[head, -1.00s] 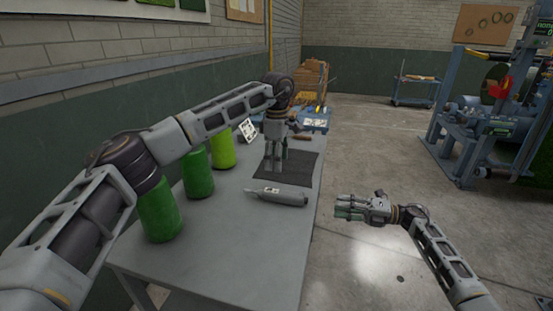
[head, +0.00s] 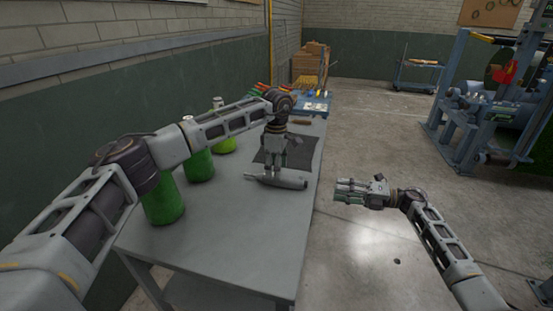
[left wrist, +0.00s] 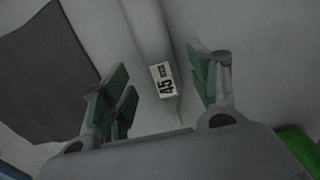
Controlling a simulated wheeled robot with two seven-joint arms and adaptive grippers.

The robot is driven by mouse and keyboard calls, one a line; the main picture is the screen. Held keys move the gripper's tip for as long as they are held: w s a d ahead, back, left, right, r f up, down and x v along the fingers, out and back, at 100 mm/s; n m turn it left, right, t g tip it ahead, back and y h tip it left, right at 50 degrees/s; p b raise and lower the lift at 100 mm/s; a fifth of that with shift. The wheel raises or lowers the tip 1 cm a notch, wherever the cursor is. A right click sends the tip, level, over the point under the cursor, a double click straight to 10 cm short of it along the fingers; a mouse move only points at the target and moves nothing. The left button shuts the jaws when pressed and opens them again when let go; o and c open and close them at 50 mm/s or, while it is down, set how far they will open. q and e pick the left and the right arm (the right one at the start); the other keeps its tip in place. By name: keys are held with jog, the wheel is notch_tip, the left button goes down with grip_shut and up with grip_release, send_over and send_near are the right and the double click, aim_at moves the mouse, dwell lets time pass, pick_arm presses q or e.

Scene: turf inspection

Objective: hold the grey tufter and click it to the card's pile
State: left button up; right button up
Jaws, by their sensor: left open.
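The grey tufter (head: 290,183) lies on the grey table, in front of a dark mat. In the left wrist view its grey body (left wrist: 148,35), with a white label reading 45, lies between the fingers. My left gripper (head: 268,173) is open, pointing down over the tufter, with a finger on each side of it; I cannot tell whether they touch it. It also shows in the left wrist view (left wrist: 160,68). My right gripper (head: 348,190) hangs over the floor right of the table, apart from everything; its opening is unclear. I cannot make out the card for certain.
The dark mat (head: 305,150) lies behind the tufter. Several green cylinders (head: 163,202) stand along the table's left side, partly behind my left arm. A blue tray (head: 316,107) sits at the far end. The table's near part is bare. A blue machine (head: 480,120) stands at right.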

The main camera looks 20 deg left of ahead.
aim_at(273, 179)
pick_arm(q)
jog(key=shift+f, duration=2.1)
jog(key=shift+c, duration=0.4)
